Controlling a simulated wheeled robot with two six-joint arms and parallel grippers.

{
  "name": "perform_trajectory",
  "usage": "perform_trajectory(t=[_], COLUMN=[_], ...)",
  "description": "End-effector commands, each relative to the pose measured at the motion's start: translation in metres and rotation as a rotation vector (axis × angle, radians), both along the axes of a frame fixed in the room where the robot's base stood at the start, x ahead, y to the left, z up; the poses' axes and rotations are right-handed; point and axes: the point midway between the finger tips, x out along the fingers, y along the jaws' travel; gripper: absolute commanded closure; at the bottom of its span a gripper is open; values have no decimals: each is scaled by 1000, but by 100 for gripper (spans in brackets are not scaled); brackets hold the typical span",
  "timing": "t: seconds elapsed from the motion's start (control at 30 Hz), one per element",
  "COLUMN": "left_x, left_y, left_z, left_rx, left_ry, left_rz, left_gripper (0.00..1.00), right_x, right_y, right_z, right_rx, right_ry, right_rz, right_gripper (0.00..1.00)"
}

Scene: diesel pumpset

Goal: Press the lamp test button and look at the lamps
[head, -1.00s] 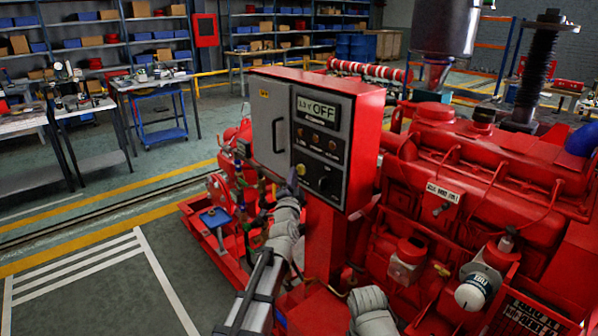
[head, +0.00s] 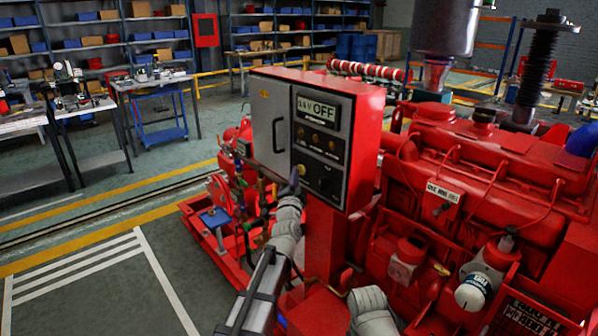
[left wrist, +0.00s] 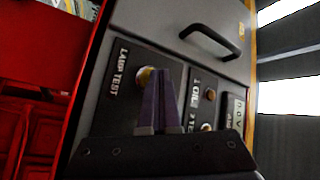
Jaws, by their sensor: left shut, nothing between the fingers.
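The control panel (head: 318,150) is on the front of a red cabinet. Its yellowish lamp test button (head: 301,169) is at the lower left of the panel, and it also shows in the left wrist view (left wrist: 144,73) beside the LAMP TEST label. My left gripper (head: 294,177) is shut and empty, its dark fingertips at the button and partly covering it. I cannot tell whether they touch or press it. The small round lamps (head: 315,137) look dull amber in a row above; two also show in the left wrist view (left wrist: 210,94). My right gripper is out of view.
A display (head: 319,109) reading OFF sits above the lamps. A dark rotary knob (head: 323,183) is right of the button. The cabinet door has a black handle (head: 278,136). The red engine (head: 470,190) fills the right side. Open floor lies at left.

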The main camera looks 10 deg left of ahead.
Motion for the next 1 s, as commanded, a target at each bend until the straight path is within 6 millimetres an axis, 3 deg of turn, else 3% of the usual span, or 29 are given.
perform_trajectory(t=[0.7,1.0], left_x=[-14,-37], left_y=[11,27], left_z=[0,0], left_rx=[0,1], left_ry=[0,0], left_rz=[0,2], left_gripper=[100,100], right_x=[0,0], right_y=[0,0], right_z=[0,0], right_rx=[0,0], right_ry=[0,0], right_rz=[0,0], right_gripper=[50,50])
